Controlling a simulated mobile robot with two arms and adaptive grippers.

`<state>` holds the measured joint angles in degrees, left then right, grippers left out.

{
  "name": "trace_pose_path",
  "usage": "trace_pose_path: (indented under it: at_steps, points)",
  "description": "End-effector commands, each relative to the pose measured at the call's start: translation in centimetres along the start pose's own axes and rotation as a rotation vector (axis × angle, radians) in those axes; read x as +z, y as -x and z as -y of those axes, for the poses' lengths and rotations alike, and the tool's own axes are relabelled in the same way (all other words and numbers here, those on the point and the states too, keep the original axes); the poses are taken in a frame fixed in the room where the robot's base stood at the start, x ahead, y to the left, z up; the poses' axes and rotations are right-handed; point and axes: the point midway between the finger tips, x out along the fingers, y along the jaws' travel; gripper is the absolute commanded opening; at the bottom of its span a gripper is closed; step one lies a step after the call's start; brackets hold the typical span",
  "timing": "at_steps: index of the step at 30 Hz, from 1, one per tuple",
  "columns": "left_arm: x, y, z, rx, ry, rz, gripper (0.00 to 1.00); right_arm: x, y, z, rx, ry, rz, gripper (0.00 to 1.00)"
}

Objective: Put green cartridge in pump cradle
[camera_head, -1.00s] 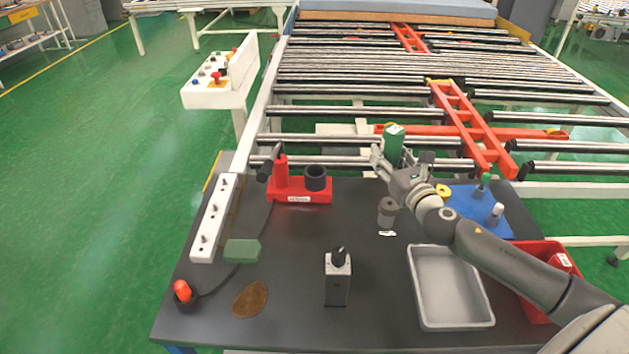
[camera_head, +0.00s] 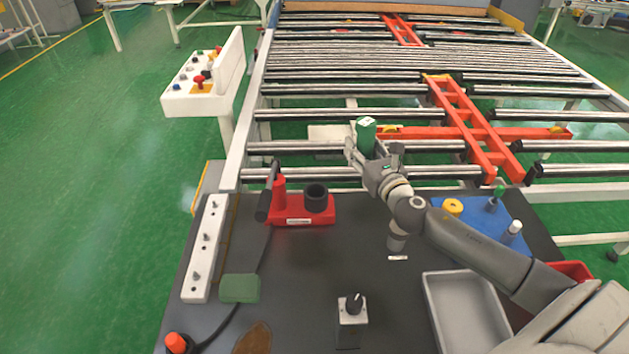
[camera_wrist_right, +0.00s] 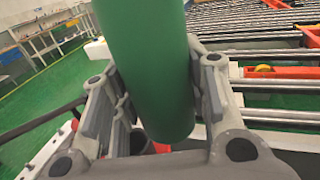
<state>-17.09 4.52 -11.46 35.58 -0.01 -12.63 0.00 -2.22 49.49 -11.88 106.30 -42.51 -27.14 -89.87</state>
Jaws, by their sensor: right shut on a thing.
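The green cartridge (camera_head: 366,134) is a green cylinder with a pale patch on its top, held upright above the far edge of the dark table. My right gripper (camera_head: 365,150) is shut on it; in the right wrist view the green cartridge (camera_wrist_right: 150,70) stands between both fingers of the gripper (camera_wrist_right: 155,105). The red pump base (camera_head: 290,216) stands to the left on the table, with a black round cup (camera_head: 316,198), which looks like the cradle, and a red post with a black handle. The cartridge is to the right of and higher than the cup. My left gripper is not in view.
A grey cylinder (camera_head: 397,236) stands under my right arm. A blue plate (camera_head: 478,217) with small parts, a grey tray (camera_head: 465,312), a grey box with a black knob (camera_head: 352,312) and a white strip (camera_head: 205,247) are on the table. Rollers lie behind.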

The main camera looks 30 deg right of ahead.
Motion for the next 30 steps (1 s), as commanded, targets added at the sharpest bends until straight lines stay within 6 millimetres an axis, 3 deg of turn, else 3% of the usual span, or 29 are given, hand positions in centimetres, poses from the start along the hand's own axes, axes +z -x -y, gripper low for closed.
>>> trace_pose_path:
  at_steps: [7,10,15,25,30]
  points:
    - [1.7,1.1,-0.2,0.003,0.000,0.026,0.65,-1.7,-3.0,-3.8,0.000,-0.005,0.003,0.12]
    - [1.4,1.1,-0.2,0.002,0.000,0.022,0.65,-2.6,-4.2,-5.3,0.000,-0.004,0.003,0.12]
    - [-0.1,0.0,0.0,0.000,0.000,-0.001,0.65,-5.8,-5.5,-7.1,-0.001,-0.004,0.001,0.12]
    - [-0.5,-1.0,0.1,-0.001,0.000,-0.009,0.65,-8.3,-6.9,-8.7,-0.001,0.000,0.002,0.12]
    - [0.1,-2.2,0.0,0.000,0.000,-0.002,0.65,-10.8,-7.2,-9.2,-0.002,-0.001,-0.001,0.12]
